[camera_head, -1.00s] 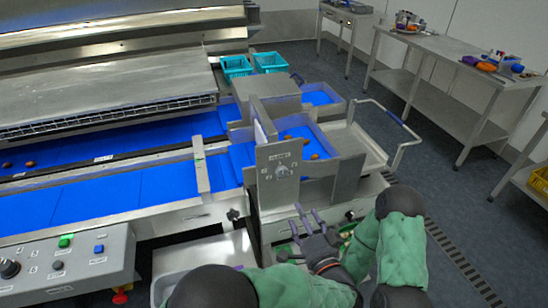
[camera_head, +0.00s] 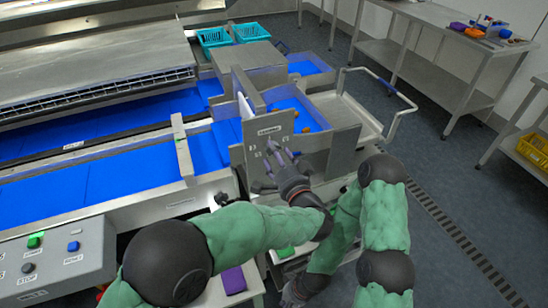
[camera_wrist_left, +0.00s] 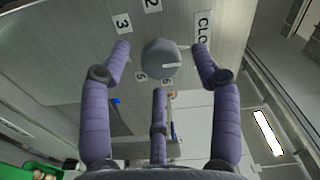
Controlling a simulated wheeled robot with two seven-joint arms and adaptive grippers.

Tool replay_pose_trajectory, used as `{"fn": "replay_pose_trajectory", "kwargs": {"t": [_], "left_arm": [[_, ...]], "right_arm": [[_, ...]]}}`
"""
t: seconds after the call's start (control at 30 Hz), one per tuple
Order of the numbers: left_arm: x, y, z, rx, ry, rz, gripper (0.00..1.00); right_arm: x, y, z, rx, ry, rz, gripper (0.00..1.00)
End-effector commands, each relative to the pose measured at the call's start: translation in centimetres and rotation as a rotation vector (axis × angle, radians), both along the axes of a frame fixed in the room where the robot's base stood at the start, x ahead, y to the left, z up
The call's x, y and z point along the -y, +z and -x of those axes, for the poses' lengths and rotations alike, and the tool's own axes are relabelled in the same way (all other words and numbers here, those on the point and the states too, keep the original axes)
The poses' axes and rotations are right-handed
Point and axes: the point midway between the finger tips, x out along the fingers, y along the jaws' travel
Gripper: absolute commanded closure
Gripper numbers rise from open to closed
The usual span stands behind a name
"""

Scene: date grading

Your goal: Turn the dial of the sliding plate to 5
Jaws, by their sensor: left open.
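The sliding plate (camera_head: 253,174) is an upright metal plate beside the blue belts, with printed labels. Its round grey dial (camera_wrist_left: 160,58) shows in the left wrist view, with a white line pointing right, not at the 5 label (camera_wrist_left: 140,77). Labels 3, 2 and 6 and a partly cut-off word, "CLO", also surround it. My left gripper (camera_head: 278,163) is open in front of the plate and hides the dial in the head view. Its purple fingers (camera_wrist_left: 160,62) stand around the dial, with visible gaps. My right gripper (camera_head: 293,293) hangs low at the bottom edge, partly cut off.
A blue-lined tray (camera_head: 308,110) is behind the plate, and a metal cart (camera_head: 352,118) is to its right. A control box with buttons (camera_head: 50,255) stands at lower left. The floor (camera_head: 440,165) on the right is clear.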

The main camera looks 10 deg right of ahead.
Motion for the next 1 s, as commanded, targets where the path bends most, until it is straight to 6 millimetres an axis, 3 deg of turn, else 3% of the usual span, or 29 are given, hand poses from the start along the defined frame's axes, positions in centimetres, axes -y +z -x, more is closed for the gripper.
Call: {"fn": "replay_pose_trajectory", "kwargs": {"t": [0.2,0.53,0.73,1.0], "left_arm": [[-0.3,-0.1,-1.5,0.0,0.001,0.001,0.37],[-0.3,0.1,-1.7,0.0,0.0,0.0,0.37],[-0.3,0.1,-1.7,0.0,0.0,0.0,0.93],[-0.4,0.1,-1.7,0.002,0.001,0.011,0.93]], "right_arm": [[0.0,-1.0,0.0,0.0,0.0,0.0,1.0],[0.0,-1.0,0.0,0.001,0.0,0.0,1.0],[0.0,-1.0,0.0,0.001,0.0,0.0,1.0],[0.0,-0.9,0.0,0.001,0.0,0.0,1.0]]}}
